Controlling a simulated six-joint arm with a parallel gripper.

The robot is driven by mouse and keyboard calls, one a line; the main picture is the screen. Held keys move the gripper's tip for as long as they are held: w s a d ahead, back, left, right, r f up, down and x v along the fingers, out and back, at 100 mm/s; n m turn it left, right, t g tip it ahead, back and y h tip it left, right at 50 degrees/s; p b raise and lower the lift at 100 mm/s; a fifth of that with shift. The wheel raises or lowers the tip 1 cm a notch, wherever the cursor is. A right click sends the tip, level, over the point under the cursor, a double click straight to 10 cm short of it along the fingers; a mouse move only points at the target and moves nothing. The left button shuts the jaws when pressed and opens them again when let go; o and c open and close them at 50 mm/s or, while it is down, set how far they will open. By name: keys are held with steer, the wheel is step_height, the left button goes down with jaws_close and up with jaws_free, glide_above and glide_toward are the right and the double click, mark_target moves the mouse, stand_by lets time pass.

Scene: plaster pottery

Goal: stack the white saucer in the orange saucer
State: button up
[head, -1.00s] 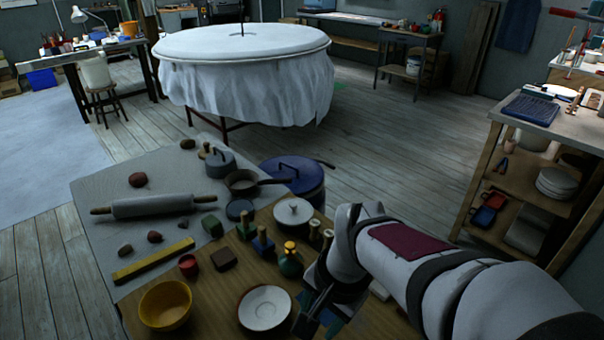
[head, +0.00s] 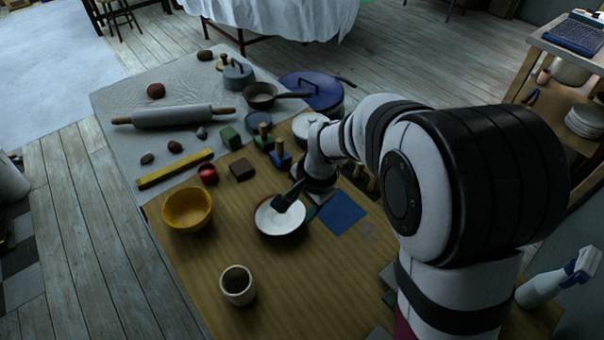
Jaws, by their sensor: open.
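The white saucer (head: 270,220) shows as a round white surface on the wooden table top. An orange-brown rim, which looks like the orange saucer (head: 282,235), shows around and below its near edge. The white surface appears to lie inside that rim, but I cannot tell if it is fully seated. My gripper (head: 281,203) reaches in from the right, its dark fingers over the white saucer's upper right part. It is open, and nothing shows held in it. The fingers hide part of the saucer, and I cannot tell whether they touch it.
A yellow bowl (head: 187,209) stands left of the saucers and a white cup (head: 238,286) with dark contents stands nearer. A blue sheet (head: 342,214) lies right. Bare wood surrounds the cup.

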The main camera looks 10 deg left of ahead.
mark_target(294, 225)
steer(key=x, duration=1)
steer(key=shift+w+f, duration=0.1)
steer(key=shift+f, duration=0.2)
jaws_close()
